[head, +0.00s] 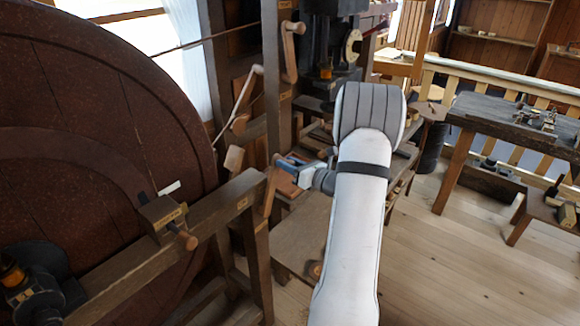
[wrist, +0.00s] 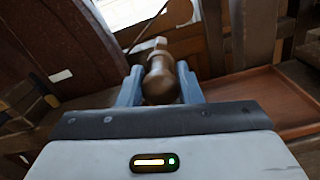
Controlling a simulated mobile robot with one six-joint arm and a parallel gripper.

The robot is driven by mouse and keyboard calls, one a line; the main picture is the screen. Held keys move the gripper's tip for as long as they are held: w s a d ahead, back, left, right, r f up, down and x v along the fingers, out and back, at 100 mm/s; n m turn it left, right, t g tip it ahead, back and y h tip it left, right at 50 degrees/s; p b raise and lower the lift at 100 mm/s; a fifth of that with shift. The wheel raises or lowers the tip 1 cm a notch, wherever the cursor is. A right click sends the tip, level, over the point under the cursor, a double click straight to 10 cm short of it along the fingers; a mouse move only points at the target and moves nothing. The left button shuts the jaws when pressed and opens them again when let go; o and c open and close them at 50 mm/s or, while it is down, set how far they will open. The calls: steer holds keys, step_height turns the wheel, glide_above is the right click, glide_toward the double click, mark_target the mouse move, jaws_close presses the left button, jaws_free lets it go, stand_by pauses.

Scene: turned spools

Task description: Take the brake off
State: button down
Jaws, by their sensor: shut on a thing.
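My gripper (head: 286,164) reaches in from the right, beside the right end of the dark wooden frame. In the wrist view my blue fingers (wrist: 160,78) are closed around a brown turned wooden handle (wrist: 160,85), one finger on each side. In the head view the held handle is mostly hidden by the gripper; a reddish wooden bar (head: 269,190) stands just below it. The large dark red wheel (head: 90,130) fills the left. The frames do not make clear which part is the brake.
A wooden beam (head: 215,208) crosses in front of the wheel, carrying a small block with a handle (head: 165,218). A crank with a wooden handle (head: 240,122) and another handle (head: 295,28) are on posts behind. A workbench (head: 510,120) stands right; the floor (head: 440,250) between is clear.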

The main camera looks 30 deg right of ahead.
steer(key=shift+w+d+f, duration=0.1)
steer(key=shift+d, duration=0.3)
steer(key=c, duration=1.5)
jaws_free()
steer(key=o, duration=0.5)
steer(key=shift+w+f, duration=0.1)
steer(key=shift+c, duration=0.2)
steer(key=b+v, duration=0.2)
steer(key=v, duration=0.6)
